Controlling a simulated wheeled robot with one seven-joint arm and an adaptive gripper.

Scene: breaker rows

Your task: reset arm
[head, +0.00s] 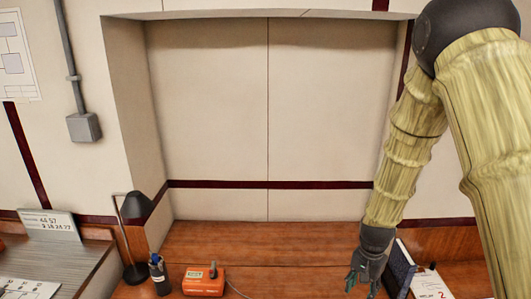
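My arm comes down from the top right of the head view in a pale yellow-green sleeve. My gripper (364,273) hangs at its lower end with the fingers pointing down, over the right part of the wooden desk (275,241). The fingers look spread apart with nothing visible between them. The gripper is just left of a dark blue upright binder (399,268); I cannot tell whether they touch.
An orange device (203,283), a dark pen cup (159,274) and a black desk lamp (135,208) stand at the desk's left. White papers (430,284) lie right of the binder. A sign (49,225) stands on the left counter. The desk's middle is clear.

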